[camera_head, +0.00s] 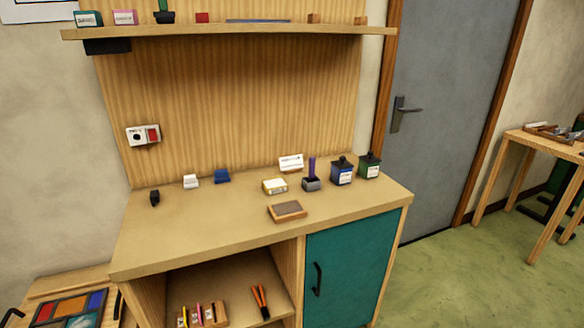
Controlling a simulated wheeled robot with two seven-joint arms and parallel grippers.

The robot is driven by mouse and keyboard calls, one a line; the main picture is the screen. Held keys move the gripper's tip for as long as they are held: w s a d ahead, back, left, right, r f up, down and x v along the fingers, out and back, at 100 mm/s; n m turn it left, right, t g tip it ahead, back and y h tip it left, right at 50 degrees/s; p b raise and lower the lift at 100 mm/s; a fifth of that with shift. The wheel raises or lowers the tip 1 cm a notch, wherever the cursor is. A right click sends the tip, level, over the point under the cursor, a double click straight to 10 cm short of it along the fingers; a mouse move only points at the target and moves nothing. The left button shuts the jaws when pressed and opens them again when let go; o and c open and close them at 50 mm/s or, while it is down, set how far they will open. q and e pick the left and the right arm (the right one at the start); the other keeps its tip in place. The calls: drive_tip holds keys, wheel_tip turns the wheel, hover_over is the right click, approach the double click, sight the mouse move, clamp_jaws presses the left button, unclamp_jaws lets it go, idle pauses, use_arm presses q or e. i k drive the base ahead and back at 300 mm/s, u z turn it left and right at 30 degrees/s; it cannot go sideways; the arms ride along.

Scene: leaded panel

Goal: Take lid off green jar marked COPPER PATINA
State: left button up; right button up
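A dark green jar (369,168) with a dark knobbed lid stands upright at the back right of the wooden workbench (200,232). The lid sits on the jar. The jar has a pale label, too small to read. A blue jar (341,173) with a similar dark lid and pale label stands just left of it. Neither of my grippers is in view.
Left of the jars are a grey holder (311,184), a yellow-white box (274,186) and a white card (291,162). A brown block (287,211) lies in front. The bench's front left is clear. A shelf (230,32) hangs above.

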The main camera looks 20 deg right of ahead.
sight(370, 159)
drive_tip(key=k, duration=1.3)
drive_tip(key=z, duration=0.7)
drive_tip(key=i, duration=0.55)
drive_tip(key=z, duration=0.85)
drive_tip(key=i, duration=1.55)
drive_tip(key=u, duration=0.85)
